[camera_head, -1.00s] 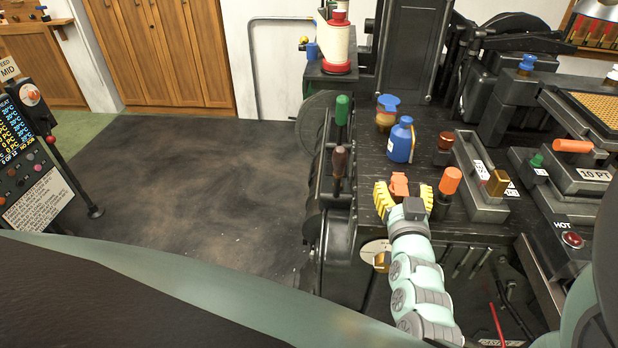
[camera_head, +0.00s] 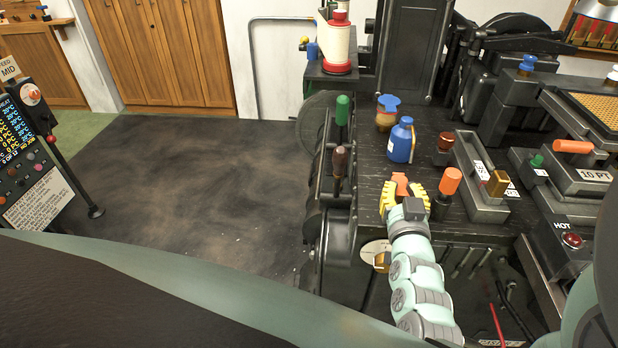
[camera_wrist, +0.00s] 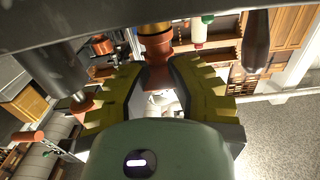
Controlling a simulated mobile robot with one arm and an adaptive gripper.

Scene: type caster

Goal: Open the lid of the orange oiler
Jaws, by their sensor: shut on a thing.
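The orange oiler (camera_head: 400,180) stands at the near edge of the dark machine top, between my fingertips. My gripper (camera_head: 403,193) has its yellow ribbed fingers closed in on it from both sides. In the wrist view, the orange part (camera_wrist: 158,77) sits between the yellow fingers of my gripper (camera_wrist: 157,80), with a brass-coloured part above it. The fingers hide part of the oiler, and I cannot tell whether its lid is raised.
An orange-topped knob (camera_head: 450,181) stands close to the right of my gripper. A blue bottle (camera_head: 401,142) and a brown jar with a blue top (camera_head: 386,113) stand behind. A green handle (camera_head: 342,110) and a dark brown handle (camera_head: 339,160) rise at left. A grey block (camera_head: 485,185) lies right.

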